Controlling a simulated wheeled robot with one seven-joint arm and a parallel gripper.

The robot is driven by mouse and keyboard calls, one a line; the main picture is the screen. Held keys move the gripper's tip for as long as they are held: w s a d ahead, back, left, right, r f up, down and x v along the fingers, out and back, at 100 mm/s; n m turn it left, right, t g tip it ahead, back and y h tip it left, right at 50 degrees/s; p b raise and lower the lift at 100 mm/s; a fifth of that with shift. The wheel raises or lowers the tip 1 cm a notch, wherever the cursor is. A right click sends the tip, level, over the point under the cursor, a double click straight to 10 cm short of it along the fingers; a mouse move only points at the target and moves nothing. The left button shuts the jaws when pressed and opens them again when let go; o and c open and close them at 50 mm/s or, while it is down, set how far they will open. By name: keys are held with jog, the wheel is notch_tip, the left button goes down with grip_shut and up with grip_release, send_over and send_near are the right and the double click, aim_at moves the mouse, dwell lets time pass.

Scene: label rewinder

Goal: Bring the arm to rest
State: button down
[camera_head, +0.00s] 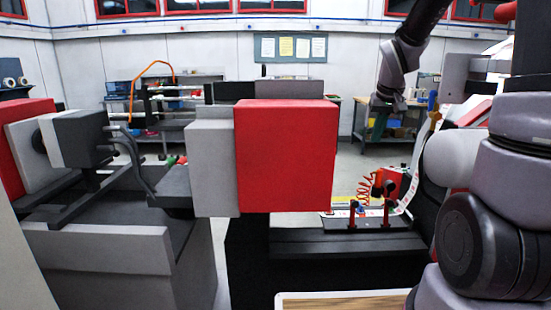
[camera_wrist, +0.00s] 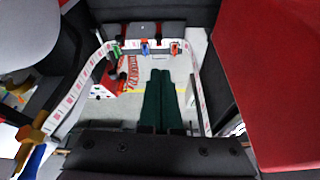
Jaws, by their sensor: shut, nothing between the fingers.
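My gripper (camera_head: 385,106) hangs at the upper right of the head view, at the end of my raised, bent arm. It is seen there small and dark, with a workbench behind it. In the wrist view my gripper (camera_wrist: 160,72) shows as two dark green fingers side by side, closed together and empty. A white label strip with red print (camera_wrist: 82,85) runs around the fingers on several sides and appears apart from them. The same strip (camera_head: 403,203) shows at the lower right of the head view.
A large red box (camera_head: 287,155) on the machine fills the middle of the head view. A red panel (camera_wrist: 270,80) stands close on the right in the wrist view. A red coiled cable (camera_head: 366,190) and small red posts sit on the machine's dark bed (camera_head: 345,242).

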jog(key=s+a+r+m+t, duration=0.1)
jog(key=s+r, duration=0.3)
jog(key=s, duration=0.3)
jog(key=s+a+r+m+t+y, duration=0.1)
jog(key=s+a+r, duration=0.1)
jog(key=s+r, duration=0.2)
jog(key=s+a+r+y, duration=0.1)
jog(key=s+r, duration=0.3)
jog(key=s, duration=0.6)
jog(key=shift+s+a+m+t, duration=0.35)
jog(key=shift+a+m+t, duration=0.05)
jog(key=shift+a, duration=0.1)
jog(key=shift+r, duration=0.1)
